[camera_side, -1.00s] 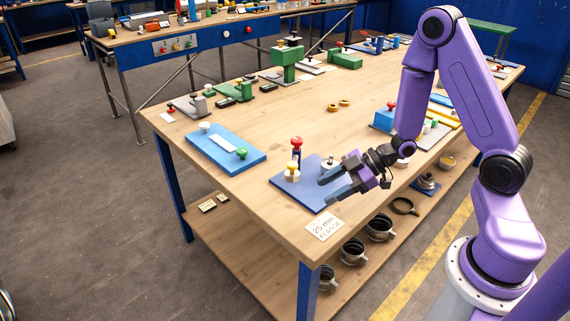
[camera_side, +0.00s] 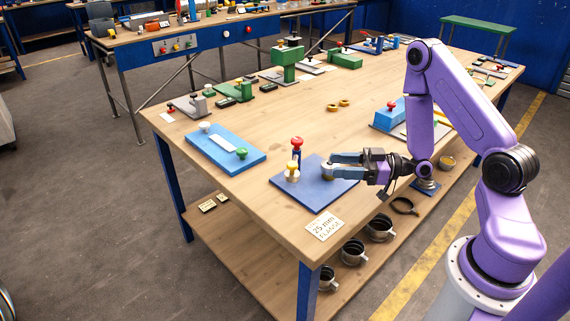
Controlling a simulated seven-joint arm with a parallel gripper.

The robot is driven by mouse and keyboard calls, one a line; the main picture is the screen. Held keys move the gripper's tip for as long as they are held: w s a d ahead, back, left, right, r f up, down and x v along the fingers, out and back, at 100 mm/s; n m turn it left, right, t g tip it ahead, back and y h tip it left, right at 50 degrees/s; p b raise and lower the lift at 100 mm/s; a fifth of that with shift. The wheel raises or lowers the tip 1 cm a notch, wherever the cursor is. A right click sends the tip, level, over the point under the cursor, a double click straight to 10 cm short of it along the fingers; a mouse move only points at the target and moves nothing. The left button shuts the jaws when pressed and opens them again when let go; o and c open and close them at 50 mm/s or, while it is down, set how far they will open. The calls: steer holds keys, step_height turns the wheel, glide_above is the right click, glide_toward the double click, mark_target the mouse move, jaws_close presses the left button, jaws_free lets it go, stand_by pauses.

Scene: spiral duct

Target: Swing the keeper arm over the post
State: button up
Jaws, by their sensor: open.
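A dark blue plate (camera_side: 319,197) lies at the near corner of the workbench. On it stand a post with a red knob (camera_side: 297,142), a pale round piece with a yellow knob (camera_side: 292,170) and a small metal piece (camera_side: 326,171). My gripper (camera_side: 333,166) is open, low over the plate's right side, its fingers pointing left. Its fingertips are beside the small metal piece; I cannot tell whether they touch it. I cannot make out which part is the keeper arm; the fingers partly cover this area.
A light blue plate (camera_side: 209,155) with a white bar, a white knob and a green knob lies to the left. A "25 mm flange" card (camera_side: 324,227) lies at the front edge. Bare wood surrounds the plates.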

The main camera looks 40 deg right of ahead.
mark_target(294, 162)
steer(key=x, duration=1.4)
steer(key=shift+w+a, duration=0.15)
jaws_close()
